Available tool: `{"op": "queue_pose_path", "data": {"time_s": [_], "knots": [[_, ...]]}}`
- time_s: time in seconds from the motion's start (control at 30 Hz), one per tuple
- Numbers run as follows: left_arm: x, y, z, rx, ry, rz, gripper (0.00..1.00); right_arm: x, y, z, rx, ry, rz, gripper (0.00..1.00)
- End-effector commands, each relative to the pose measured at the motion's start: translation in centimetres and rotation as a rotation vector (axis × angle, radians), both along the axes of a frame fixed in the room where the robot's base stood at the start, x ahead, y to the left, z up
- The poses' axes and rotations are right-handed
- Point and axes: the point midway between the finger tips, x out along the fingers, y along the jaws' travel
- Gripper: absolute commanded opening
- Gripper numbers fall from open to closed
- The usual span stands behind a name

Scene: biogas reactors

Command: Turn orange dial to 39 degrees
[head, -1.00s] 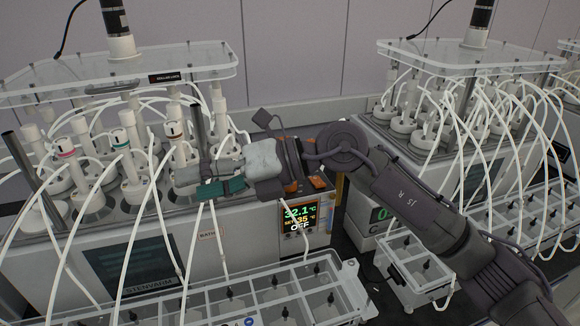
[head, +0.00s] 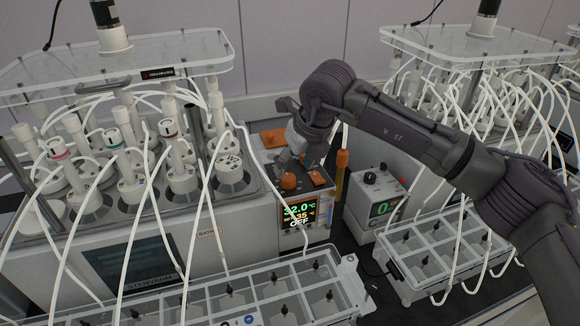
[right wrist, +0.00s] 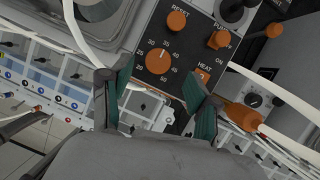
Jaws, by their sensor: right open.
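The orange dial (right wrist: 158,62) sits on a dark control panel, with printed numbers from 20 to 50 around it. Its pale pointer mark faces about 35. In the head view the dial (head: 289,181) shows on the unit's top, and the front display (head: 299,214) reads 32.0 °C, set 35 °C, OFF. My right gripper (head: 298,153) is above the panel, pointing down. In the right wrist view my gripper (right wrist: 158,82) is open, with green-padded fingers to either side of the dial and nothing between them; contact cannot be told. My left gripper is not in view.
Other orange controls, RESET (right wrist: 177,21) and HEAT (right wrist: 203,75), are close to the dial. White tubes and bottles crowd the bath (head: 60,225) at left. An orange-capped cylinder (head: 341,175) and a second control box (head: 376,195) stand at right.

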Motion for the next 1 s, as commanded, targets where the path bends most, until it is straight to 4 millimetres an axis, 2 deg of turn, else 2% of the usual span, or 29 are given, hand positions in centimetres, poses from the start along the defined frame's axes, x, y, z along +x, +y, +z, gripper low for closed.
{"op": "queue_pose_path", "data": {"time_s": [0.1, 0.3, 0.63, 0.67, 1.0], "knots": [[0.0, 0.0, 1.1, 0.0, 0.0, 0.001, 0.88, 0.6, 0.5, -1.7, 0.0, 0.002, 0.001, 0.61], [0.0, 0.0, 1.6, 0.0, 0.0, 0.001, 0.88, 1.2, 1.0, -3.5, 0.001, 0.001, 0.002, 0.61], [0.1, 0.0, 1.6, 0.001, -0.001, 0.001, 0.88, 1.3, 1.1, -4.0, 0.002, 0.0, 0.003, 0.61], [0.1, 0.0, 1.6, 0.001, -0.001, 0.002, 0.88, 1.3, 1.1, -4.0, 0.002, 0.0, 0.003, 0.58], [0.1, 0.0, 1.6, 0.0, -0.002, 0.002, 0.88, 1.3, 1.1, -3.9, 0.002, 0.0, 0.002, 0.01]]}}
